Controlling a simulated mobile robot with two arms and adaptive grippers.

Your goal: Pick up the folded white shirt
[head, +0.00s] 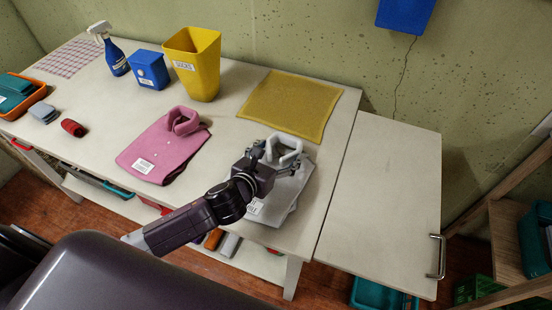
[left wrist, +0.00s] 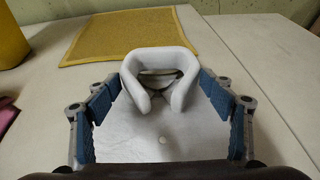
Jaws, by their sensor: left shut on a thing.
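The folded white shirt (head: 289,188) lies near the front right of the long white table, with a raised collar and a label on its near side. My left gripper (head: 277,158) is over it at the collar and hides part of it. In the left wrist view the blue-padded fingers of the left gripper (left wrist: 162,92) stand on either side of the shirt's collar (left wrist: 160,60), shut on the shirt. A button shows on the shirt front below the collar. The shirt appears to lie on the table still. My right gripper is not in view.
A folded pink shirt (head: 160,152) lies left of the white one. A yellow mat (head: 290,103) lies behind it. A yellow bin (head: 196,65), blue container (head: 150,70) and spray bottle (head: 114,55) stand at the back left. A bare side table (head: 382,190) adjoins on the right.

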